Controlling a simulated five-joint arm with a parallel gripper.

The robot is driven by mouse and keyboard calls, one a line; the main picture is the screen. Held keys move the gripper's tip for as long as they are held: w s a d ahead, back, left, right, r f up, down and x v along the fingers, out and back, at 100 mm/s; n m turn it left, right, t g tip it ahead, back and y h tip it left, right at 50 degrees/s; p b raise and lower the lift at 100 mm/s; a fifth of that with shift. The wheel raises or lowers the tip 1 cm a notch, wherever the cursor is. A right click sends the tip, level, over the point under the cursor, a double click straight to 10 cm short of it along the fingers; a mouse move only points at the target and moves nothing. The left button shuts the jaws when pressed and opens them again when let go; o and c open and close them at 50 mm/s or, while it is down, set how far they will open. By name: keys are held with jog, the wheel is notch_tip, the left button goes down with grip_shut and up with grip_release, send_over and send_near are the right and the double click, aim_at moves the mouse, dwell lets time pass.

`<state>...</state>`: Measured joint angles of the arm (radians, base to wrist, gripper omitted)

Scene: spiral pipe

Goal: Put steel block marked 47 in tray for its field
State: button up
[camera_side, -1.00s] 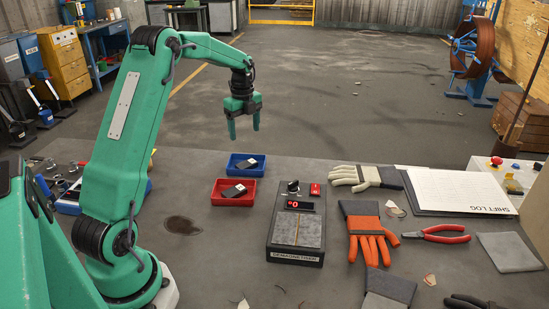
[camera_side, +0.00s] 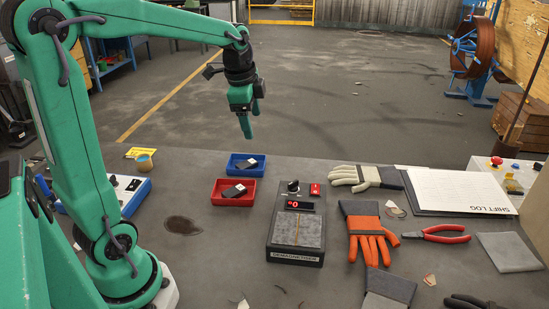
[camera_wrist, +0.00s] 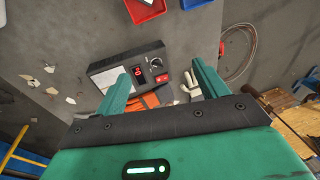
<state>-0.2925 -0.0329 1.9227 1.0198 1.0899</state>
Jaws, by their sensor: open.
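A blue tray (camera_side: 243,174) and a red tray (camera_side: 232,202) stand on the bench, left of the demagnetizer (camera_side: 296,238). A dark block with a light mark (camera_side: 246,163) lies in the blue tray, and another (camera_side: 235,190) lies in the red tray. I cannot read a number on either. My gripper (camera_side: 250,117) is open and empty, in the air above and behind the trays in the side view. In the wrist view its fingers (camera_wrist: 162,84) are spread with nothing between them. The demagnetizer (camera_wrist: 112,70) shows beyond them, and the red tray (camera_wrist: 146,14) is at the top edge.
Gloves (camera_side: 369,232), red-handled pliers (camera_side: 436,233) and a shift log (camera_side: 461,190) lie right of the demagnetizer. The bench left of the demagnetizer has free room.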

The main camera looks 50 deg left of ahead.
jog(key=s+d+n+t, duration=0.3)
jog(key=s+d+n, duration=0.6)
jog(key=s, duration=0.6)
jog(key=shift+s+d+f+h, duration=0.25)
jog(key=shift+d+f+h, duration=0.15)
jog(key=shift+d, duration=0.8)
